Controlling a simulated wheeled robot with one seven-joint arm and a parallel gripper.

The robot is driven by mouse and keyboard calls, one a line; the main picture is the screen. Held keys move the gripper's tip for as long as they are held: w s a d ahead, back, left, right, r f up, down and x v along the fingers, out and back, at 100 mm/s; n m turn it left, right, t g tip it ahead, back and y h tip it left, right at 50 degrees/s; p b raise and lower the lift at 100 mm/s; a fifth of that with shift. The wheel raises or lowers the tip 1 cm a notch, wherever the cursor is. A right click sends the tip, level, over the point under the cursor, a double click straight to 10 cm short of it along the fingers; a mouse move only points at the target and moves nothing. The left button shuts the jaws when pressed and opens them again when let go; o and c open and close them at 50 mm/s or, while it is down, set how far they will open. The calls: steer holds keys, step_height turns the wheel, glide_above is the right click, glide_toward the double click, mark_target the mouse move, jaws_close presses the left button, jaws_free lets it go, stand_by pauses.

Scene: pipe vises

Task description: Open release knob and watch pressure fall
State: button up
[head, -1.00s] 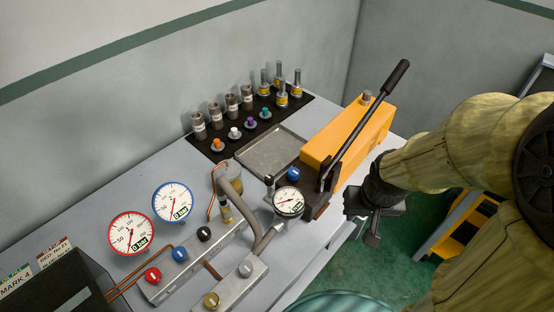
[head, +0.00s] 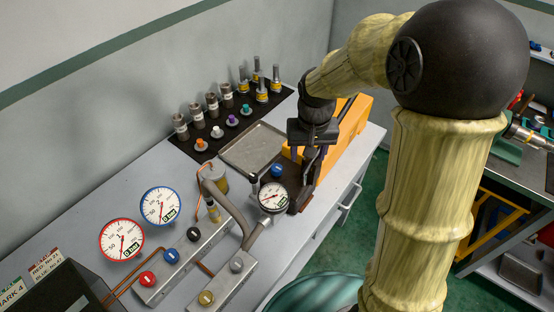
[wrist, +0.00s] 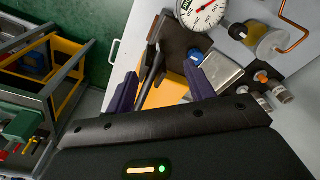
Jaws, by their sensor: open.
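The orange hand pump (head: 358,117) stands at the bench's right side, partly hidden by my arm. A blue knob (head: 277,171) sits at its near end; in the wrist view this knob (wrist: 196,57) is just beyond the right finger. A white pressure gauge (head: 272,196) stands beside it; its reading is too small to tell. My gripper (head: 308,155) is open and empty above the pump's near end, apart from the knob. In the wrist view a dark lever (wrist: 151,78) shows between the fingers. The red-rimmed gauge (head: 121,239) and blue-rimmed gauge (head: 160,205) both appear to show 0 bar.
A manifold carries red (head: 147,279), blue (head: 171,257) and black (head: 193,234) knobs. A metal tray (head: 254,148) and a black mat (head: 188,152) with several fittings lie behind. A curved pipe (head: 228,202) rises left of the pump gauge. Another bench is at the right.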

step_height(320, 180, up, 4)
steer(key=g+p, duration=0.1)
steer(key=p, duration=0.1)
glide_above(277, 167)
steer(key=shift+f, duration=0.2)
step_height(277, 167, down, 17)
steer(key=p, duration=0.4)
steer(key=shift+f, duration=0.2)
steer(key=c, duration=1)
